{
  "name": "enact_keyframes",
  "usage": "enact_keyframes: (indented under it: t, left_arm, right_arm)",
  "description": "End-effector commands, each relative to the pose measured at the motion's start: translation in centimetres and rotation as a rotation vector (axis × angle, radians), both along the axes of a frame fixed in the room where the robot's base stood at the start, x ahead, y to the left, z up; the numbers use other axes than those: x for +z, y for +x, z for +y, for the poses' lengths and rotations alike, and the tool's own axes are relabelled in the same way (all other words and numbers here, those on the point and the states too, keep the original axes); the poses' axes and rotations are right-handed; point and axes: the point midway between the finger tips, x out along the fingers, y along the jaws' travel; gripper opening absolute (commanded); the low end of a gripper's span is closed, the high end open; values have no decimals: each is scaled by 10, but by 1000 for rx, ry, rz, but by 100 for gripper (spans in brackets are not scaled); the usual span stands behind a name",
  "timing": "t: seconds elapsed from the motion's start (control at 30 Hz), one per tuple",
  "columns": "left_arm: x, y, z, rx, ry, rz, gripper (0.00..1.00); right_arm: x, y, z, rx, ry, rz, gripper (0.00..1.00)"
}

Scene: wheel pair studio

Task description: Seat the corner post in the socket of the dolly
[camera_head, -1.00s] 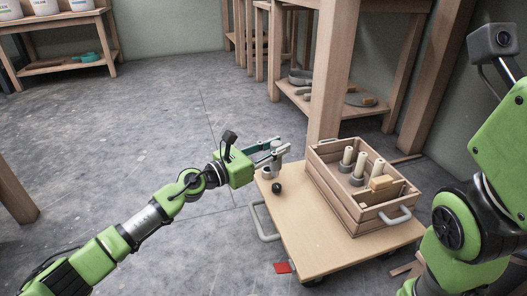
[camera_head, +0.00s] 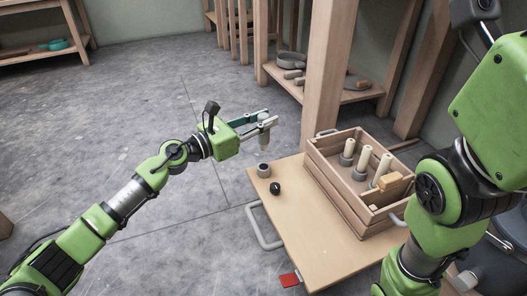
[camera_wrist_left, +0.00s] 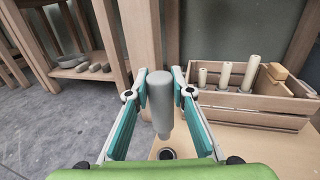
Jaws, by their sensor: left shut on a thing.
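My left gripper (camera_head: 262,127) is shut on the corner post (camera_wrist_left: 161,105), a grey, rounded-top cylinder with a narrower lower end. The post also shows in the head view (camera_head: 266,138), hanging roughly upright in the air. The dolly (camera_head: 300,235) is a low, pale wooden platform. The socket (camera_head: 263,170) is a short grey ring with a dark hole near the dolly's far left corner. In the left wrist view the socket (camera_wrist_left: 167,153) is below the post, apart from it. My right gripper is out of view; only part of that arm shows.
A wooden crate (camera_head: 340,199) with several pale pegs and a wooden block stands on the dolly. A small black knob (camera_head: 276,188) is beside the socket. A metal handle (camera_head: 262,229) juts from the dolly's left edge. A wooden upright (camera_head: 327,85) rises behind.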

Motion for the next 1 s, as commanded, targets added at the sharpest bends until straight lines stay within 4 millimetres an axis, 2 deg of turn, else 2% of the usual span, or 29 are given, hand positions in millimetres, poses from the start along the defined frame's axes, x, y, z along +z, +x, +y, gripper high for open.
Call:
enact_keyframes:
  t: [0.57,1.0]
  left_arm:
    - [-49,0,0,1,-2,4,0]
    - [-55,0,0,0,-1,0,0]
  right_arm:
    - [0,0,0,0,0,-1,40]
    - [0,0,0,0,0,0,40]
